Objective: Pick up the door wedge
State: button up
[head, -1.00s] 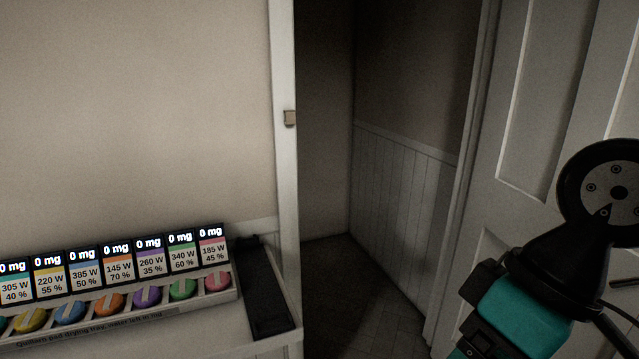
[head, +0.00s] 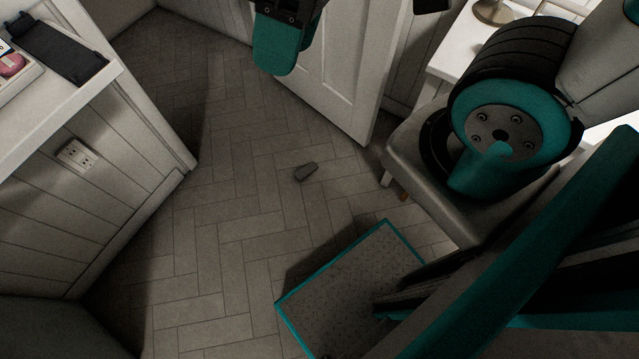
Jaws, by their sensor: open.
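The door wedge (head: 306,172) is a small grey-brown block lying on the tiled floor near the middle of the head view. Open floor surrounds it, and nothing touches it. My gripper (head: 284,40) shows only in part at the top edge, as a teal, rounded piece under a black bolted mount. It is apart from the wedge, which lies lower in the picture. It is open, and I see nothing held in it. The rest of it is cut off by the frame.
A white door (head: 345,70) stands behind the wedge. A grey seat (head: 400,150) is to the right. A white counter (head: 85,100) with a wall socket (head: 76,155) is at the left. Herringbone floor (head: 200,250) is clear around the wedge. My teal-edged base is below right.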

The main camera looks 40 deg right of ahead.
aim_at(302, 174)
jog(key=u, duration=0.05)
jog(key=k, duration=0.55)
jog(key=z, duration=0.45)
jog(key=i, duration=0.4)
jog(key=u, duration=0.5)
jog(key=k, duration=0.55)
jog(key=u, duration=0.6)
jog(key=i, duration=0.7)
jog(key=z, duration=0.95)
jog(key=i, duration=0.65)
jog(key=z, duration=0.8)
